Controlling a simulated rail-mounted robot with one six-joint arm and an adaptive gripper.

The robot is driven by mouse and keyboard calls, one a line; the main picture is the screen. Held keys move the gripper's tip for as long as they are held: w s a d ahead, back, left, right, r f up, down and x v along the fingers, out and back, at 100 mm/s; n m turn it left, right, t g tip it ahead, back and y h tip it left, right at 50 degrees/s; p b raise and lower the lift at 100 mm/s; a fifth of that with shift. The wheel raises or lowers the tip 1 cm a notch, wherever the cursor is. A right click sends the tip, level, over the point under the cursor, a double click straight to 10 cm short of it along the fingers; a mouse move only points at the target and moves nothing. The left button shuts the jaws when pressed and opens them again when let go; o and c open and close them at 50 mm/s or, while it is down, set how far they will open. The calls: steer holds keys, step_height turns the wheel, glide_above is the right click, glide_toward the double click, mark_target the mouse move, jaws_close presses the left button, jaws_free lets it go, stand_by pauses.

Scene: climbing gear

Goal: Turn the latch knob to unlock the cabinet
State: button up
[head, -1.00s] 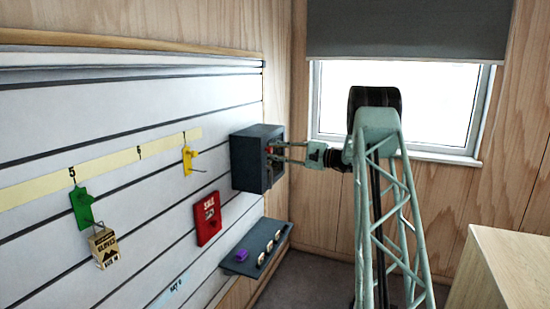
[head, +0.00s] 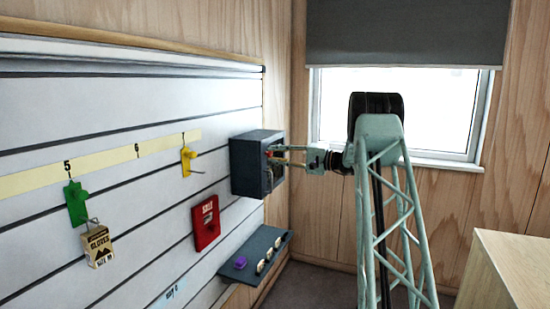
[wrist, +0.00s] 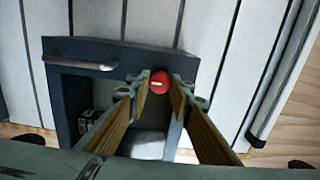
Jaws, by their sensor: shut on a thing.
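The cabinet (head: 247,168) is a dark grey box on the slatted wall, left of the window in the head view. In the wrist view its dark frame (wrist: 115,50) surrounds an opening or pane, with a small dark box (wrist: 88,121) visible inside. The latch knob (wrist: 159,82) is round and red with a short white mark, at the frame's upper right corner in the wrist view. My gripper (head: 272,155) reaches the cabinet front from the right. In the wrist view my gripper (wrist: 160,88) has its two tan-padded fingers on either side of the knob, shut on it.
A metal handle (wrist: 80,65) sits on the cabinet frame, left of the knob. Below the cabinet is a small grey shelf (head: 262,246) with a purple item (head: 240,262). A red sign box (head: 205,222), yellow hook (head: 188,160) and gloves packet (head: 97,246) hang to the left.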

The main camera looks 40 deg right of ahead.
stand_by(0.3)
steer(key=o, duration=0.9)
steer(key=shift+s, duration=0.1)
steer(key=shift+v, duration=5.95)
steer(key=shift+a, duration=0.1)
